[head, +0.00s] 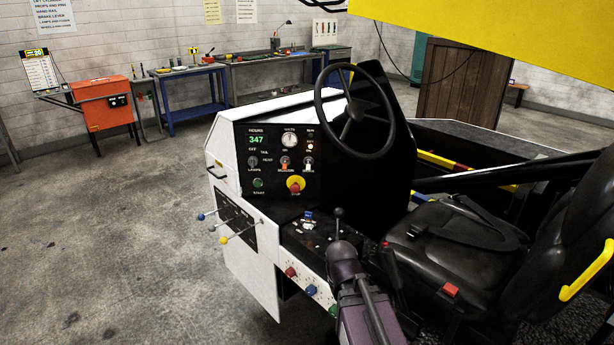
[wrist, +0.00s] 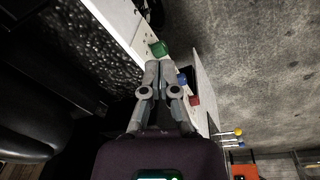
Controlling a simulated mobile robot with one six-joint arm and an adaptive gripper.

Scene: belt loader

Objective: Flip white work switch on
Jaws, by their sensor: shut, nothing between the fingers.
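The white work switch (head: 307,163) is a small toggle at the right end of the switch row on the black dash panel, left of the steering wheel. It is too small to tell which way its lever points. It does not show in the wrist view. In the wrist view my gripper (wrist: 162,68) is shut and empty, with its fingertips beside the green knob (wrist: 158,48). I cannot tell whether they touch. In the head view my purple wrist is low by the seat, well below and right of the switch, and the fingertips are hidden.
The orange beacon switch (head: 285,163) and lamps switch (head: 253,162) sit left of it. A red stop button (head: 295,184) on yellow is below. The steering wheel (head: 355,110) stands right of the panel. A black-knobbed lever (head: 338,213) rises near my arm. Open floor lies left.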

